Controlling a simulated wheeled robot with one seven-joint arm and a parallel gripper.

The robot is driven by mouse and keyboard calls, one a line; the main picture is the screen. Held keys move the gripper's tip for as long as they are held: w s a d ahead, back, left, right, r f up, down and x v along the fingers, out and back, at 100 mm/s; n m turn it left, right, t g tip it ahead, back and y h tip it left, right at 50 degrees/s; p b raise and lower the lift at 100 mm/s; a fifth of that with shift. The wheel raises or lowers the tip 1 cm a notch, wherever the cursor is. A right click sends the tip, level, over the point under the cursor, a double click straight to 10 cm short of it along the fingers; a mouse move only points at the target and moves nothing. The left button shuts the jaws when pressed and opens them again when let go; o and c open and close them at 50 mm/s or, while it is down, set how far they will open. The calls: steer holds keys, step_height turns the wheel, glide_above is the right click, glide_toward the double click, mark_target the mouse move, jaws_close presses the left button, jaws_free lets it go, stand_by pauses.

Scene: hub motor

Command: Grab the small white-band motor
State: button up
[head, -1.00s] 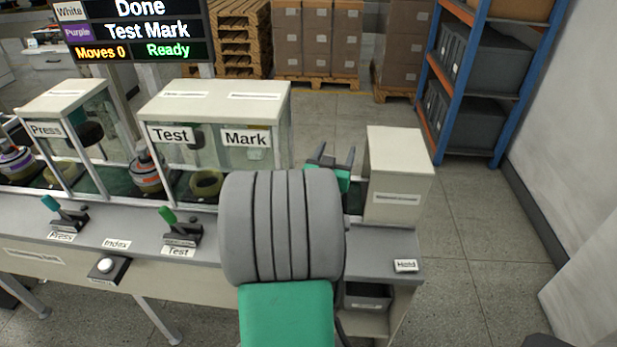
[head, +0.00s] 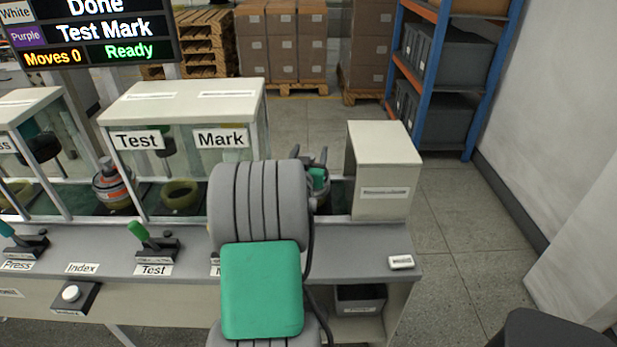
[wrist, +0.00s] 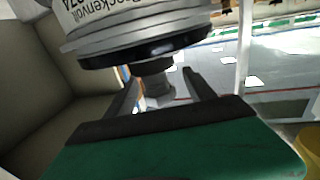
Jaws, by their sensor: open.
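My gripper (head: 314,157) is open beside the pale box at the right end of the bench, mostly hidden behind my grey arm link in the head view. In the wrist view my gripper (wrist: 156,80) has its two dark fingers on either side of a narrow metal stem, which joins a motor (wrist: 130,25) with a dark disc and a pale, lettered body. I cannot tell whether the fingers touch the stem. The motor's band colour is unclear. Another motor (head: 112,186), with orange and pale bands, stands left of the Test case.
The pale box (head: 383,170) stands close right of my gripper. The glass-sided Test and Mark case (head: 185,105) is to its left, with an empty-looking yellowish ring (head: 180,195) inside. A green lever (head: 140,235) stands on the bench front. A sign shows Ready.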

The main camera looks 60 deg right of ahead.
steer(key=shift+d, duration=0.35)
steer(key=shift+a, duration=0.1)
jaws_close()
stand_by(0.3)
steer(key=shift+w+r, duration=0.1)
steer(key=shift+r, duration=0.2)
